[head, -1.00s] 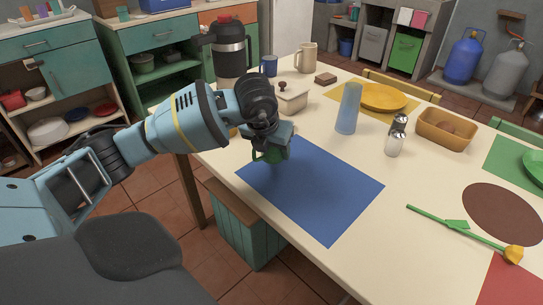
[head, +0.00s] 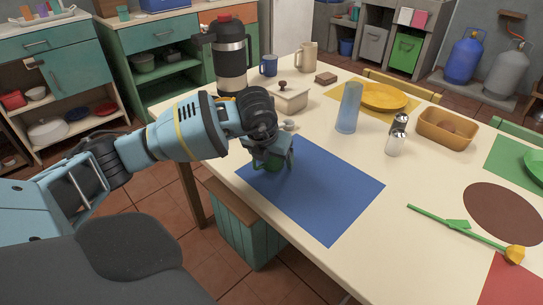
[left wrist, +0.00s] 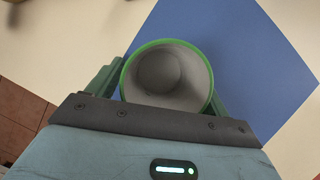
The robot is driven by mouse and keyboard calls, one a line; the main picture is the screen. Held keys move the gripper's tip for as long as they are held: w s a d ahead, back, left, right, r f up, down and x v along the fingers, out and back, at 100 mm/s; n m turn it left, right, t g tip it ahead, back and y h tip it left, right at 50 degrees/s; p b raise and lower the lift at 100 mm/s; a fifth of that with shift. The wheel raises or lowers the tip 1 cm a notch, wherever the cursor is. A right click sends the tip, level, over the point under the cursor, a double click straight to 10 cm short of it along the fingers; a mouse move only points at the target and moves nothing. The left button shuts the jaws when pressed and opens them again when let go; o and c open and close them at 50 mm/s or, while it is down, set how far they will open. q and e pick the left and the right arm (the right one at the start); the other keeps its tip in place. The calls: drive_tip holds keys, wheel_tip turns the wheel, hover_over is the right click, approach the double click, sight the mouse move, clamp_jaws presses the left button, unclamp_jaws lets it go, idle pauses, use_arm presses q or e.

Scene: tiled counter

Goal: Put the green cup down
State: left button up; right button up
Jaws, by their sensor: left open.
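The green cup (left wrist: 199,72) has a green rim and a pale inside; in the left wrist view I look down into its mouth. In the head view it is mostly hidden behind my left gripper (head: 273,165), with only a little green showing. The cup is at the far left corner of the blue mat (head: 320,200), upright as far as I can tell. My left gripper is open, with one finger on either side of the cup. Contact between fingers and cup cannot be made out. My right gripper is not in view.
A blue tumbler (head: 348,108) and two shakers (head: 396,142) stand to the right. The rest of the blue mat is clear.

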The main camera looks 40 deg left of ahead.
use_arm(q)
drive_tip(key=shift+r, duration=0.15)
drive_tip(key=p+v, duration=0.1)
drive_tip(key=v, duration=1.1)
